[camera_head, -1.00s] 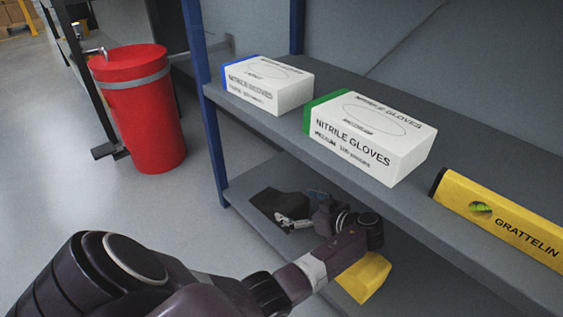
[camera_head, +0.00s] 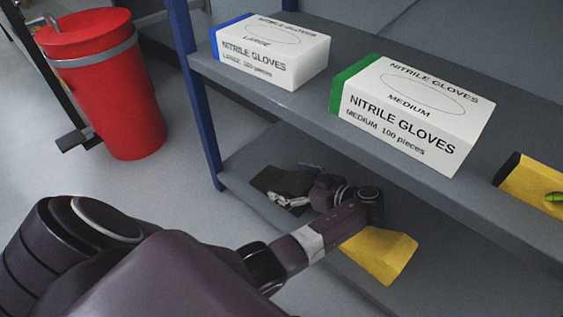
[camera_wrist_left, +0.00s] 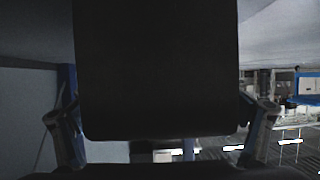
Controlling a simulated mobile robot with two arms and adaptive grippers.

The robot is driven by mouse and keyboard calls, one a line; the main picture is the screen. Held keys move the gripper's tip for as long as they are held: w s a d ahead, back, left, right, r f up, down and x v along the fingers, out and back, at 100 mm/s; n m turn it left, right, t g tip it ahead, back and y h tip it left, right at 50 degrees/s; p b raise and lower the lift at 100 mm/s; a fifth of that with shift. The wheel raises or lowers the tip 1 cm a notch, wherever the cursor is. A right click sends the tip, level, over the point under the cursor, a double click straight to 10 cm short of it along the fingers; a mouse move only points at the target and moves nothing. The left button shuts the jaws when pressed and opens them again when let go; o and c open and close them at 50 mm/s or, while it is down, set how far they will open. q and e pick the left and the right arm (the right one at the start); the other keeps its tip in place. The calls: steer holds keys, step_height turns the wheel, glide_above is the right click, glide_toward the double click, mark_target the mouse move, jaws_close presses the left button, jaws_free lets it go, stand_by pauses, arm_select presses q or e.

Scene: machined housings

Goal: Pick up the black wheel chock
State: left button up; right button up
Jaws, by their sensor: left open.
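The black wheel chock (camera_head: 266,180) lies on the lower shelf, below the glove boxes, partly hidden by my left gripper. My left gripper (camera_head: 290,201) is at the chock's near right side, and its fingers look open. In the left wrist view a large dark block, which looks like the chock (camera_wrist_left: 157,70), fills the middle. The two fingers of the left gripper (camera_wrist_left: 162,132) stand apart on either side of it, with gaps visible near the fingertips. My right gripper is not in view.
A yellow wedge-like block (camera_head: 385,256) lies on the lower shelf (camera_head: 236,162) beside my wrist. The upper shelf holds two glove boxes, large (camera_head: 270,50) and medium (camera_head: 412,113), and a yellow level (camera_head: 537,188). A blue post (camera_head: 203,125) stands left of the chock. A red bin (camera_head: 105,85) is farther left.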

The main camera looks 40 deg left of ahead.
arm_select(q)
steer(key=shift+d, duration=0.1)
steer(key=shift+c, duration=0.7)
steer(key=c, duration=1.2)
steer(key=shift+r, duration=0.1)
steer(key=shift+c, duration=1.3)
steer(key=shift+r, duration=0.1)
